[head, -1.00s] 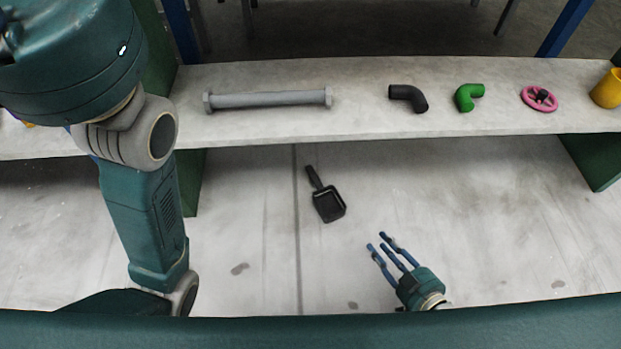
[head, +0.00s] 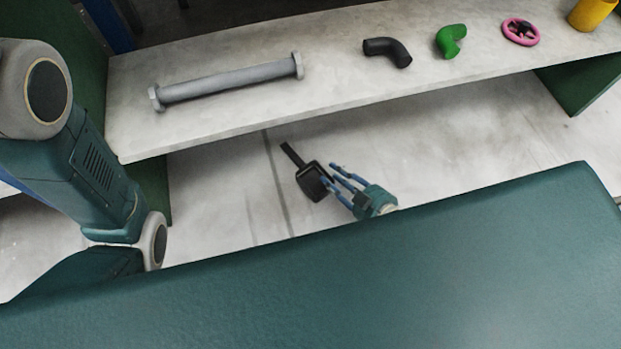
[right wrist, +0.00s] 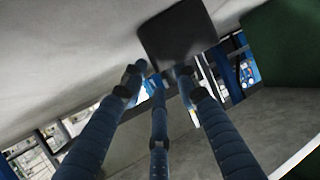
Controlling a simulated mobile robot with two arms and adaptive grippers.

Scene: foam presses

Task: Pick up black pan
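The black pan (head: 313,183) is a small square pan with a straight handle, below the shelf board in the head view. Its handle points up and left, and its right wall faces my right gripper. My right gripper (head: 332,174) has its blue fingers spread, with the tips at the pan's right edge. In the right wrist view the dark pan (right wrist: 178,42) sits just beyond the fingertips (right wrist: 160,78). The fingers look apart; I cannot tell whether they touch the pan. My left arm shows at the left, but its gripper is out of view.
A pale shelf board (head: 215,122) runs above the pan. On it are a grey bolt-ended bar (head: 228,82), a black elbow pipe (head: 387,50), a green elbow pipe (head: 450,41), a pink valve wheel (head: 520,32) and a yellow cup (head: 591,13). Green supports (head: 575,88) stand below.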

